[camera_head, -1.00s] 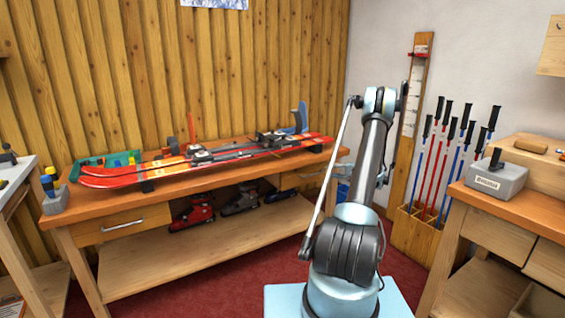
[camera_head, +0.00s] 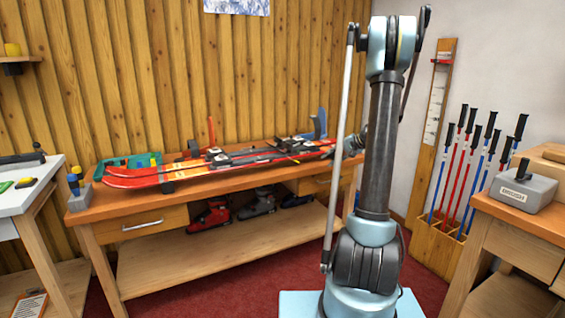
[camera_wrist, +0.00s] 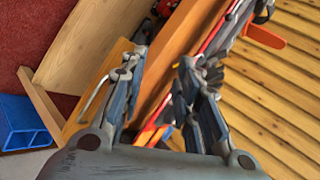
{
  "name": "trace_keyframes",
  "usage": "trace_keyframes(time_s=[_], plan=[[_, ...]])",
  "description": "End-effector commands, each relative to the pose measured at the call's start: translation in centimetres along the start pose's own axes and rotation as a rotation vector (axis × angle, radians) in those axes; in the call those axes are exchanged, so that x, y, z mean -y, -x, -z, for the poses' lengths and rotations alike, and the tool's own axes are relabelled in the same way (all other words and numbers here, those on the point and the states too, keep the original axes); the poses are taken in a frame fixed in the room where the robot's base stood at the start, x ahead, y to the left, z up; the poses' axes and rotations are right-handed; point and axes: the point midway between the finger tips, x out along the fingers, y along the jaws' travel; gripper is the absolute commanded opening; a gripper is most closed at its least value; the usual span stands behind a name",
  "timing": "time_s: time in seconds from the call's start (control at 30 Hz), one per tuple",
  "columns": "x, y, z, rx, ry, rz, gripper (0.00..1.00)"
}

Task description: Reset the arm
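My gripper (camera_wrist: 163,65) shows in the wrist view with its two fingers spread apart and nothing between them. The bench front and skis lie beyond the fingers, and I see no contact with them. In the head view my arm stands nearly upright in front of the right end of the workbench (camera_head: 240,183). The dark end piece just left of the arm, by the bench's right end, looks like my gripper, mostly hidden behind the arm. The red skis (camera_head: 135,181) lie on the workbench.
Ski poles (camera_head: 468,165) stand in a wooden rack on the right. A grey block (camera_head: 523,190) sits on the right bench. Ski boots (camera_head: 210,218) rest on the lower shelf. A white-topped table (camera_head: 25,200) is at left. A blue bin (camera_wrist: 22,122) shows in the wrist view.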

Motion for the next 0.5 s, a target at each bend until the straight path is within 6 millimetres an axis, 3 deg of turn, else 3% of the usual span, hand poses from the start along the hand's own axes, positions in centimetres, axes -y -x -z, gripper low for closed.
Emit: trace_keyframes(time_s=[0.2, 0.5], plan=[[1.8, 1.9, -5.6, 0.021, 0.05, -0.088, 0.3], [2.5, 4.5, -13.3, 0.045, 0.122, -0.21, 0.3]])
